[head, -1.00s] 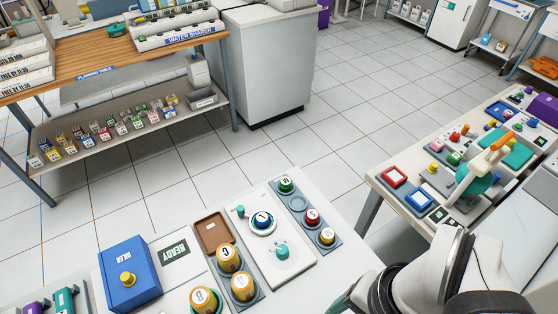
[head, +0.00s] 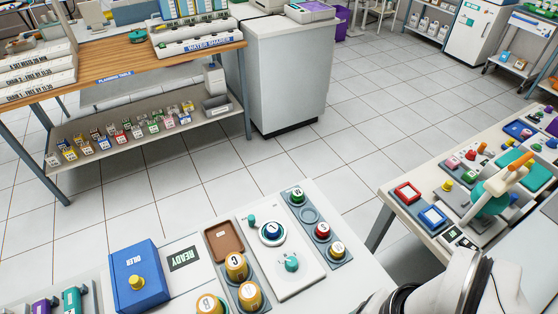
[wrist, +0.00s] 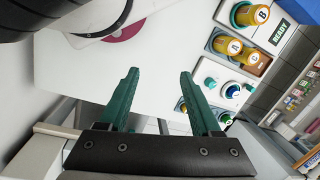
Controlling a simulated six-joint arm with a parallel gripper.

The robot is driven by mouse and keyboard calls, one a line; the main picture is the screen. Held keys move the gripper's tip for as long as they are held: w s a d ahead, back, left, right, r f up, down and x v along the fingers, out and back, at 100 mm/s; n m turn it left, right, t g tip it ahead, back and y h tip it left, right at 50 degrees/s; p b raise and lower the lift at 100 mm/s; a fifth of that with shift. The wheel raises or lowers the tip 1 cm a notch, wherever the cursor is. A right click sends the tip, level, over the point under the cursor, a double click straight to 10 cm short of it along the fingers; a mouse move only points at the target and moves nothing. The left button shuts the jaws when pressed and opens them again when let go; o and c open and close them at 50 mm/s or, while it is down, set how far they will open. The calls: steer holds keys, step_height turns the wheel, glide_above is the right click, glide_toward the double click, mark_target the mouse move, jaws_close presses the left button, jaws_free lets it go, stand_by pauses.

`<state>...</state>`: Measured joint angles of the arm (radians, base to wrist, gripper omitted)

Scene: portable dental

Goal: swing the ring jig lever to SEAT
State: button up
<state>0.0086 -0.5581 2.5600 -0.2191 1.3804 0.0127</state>
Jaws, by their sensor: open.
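A white plate (head: 300,282) on the near bench carries a blue capped piece (head: 271,232) in a pale ring, a small teal knob (head: 252,219) and a larger teal knob (head: 291,262). It may be the ring jig; no lever marking or SEAT label is readable. In the wrist view the blue piece (wrist: 209,82) and teal knob (wrist: 231,90) lie to the right of my gripper (wrist: 159,73). Its dark green fingers are apart, with nothing between them, over bare white bench. The gripper is outside the head view; only part of my arm shows at bottom right.
Gold lettered pieces (head: 236,267), a brown tray (head: 224,240), a blue box (head: 136,275) and a READY sign (head: 184,259) lie left of the plate. A grey rack (head: 309,214) with capped pieces stands right. A side table (head: 387,196) holds an orange-handled teal device (head: 490,197).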

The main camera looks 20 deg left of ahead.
stand_by(0.4)
steer(key=shift+w+r, duration=0.2)
steer(key=shift+w, duration=0.05)
steer(key=shift+c, duration=0.8)
steer(key=w+a+r+n, duration=0.3)
steer(key=w+n, duration=0.1)
steer(key=w, duration=0.5)
steer(key=n+h, duration=0.2)
steer(key=n, duration=0.7)
glide_above(251, 217)
step_height(251, 217, down, 6)
step_height(251, 217, down, 15)
steer(key=shift+f, duration=0.1)
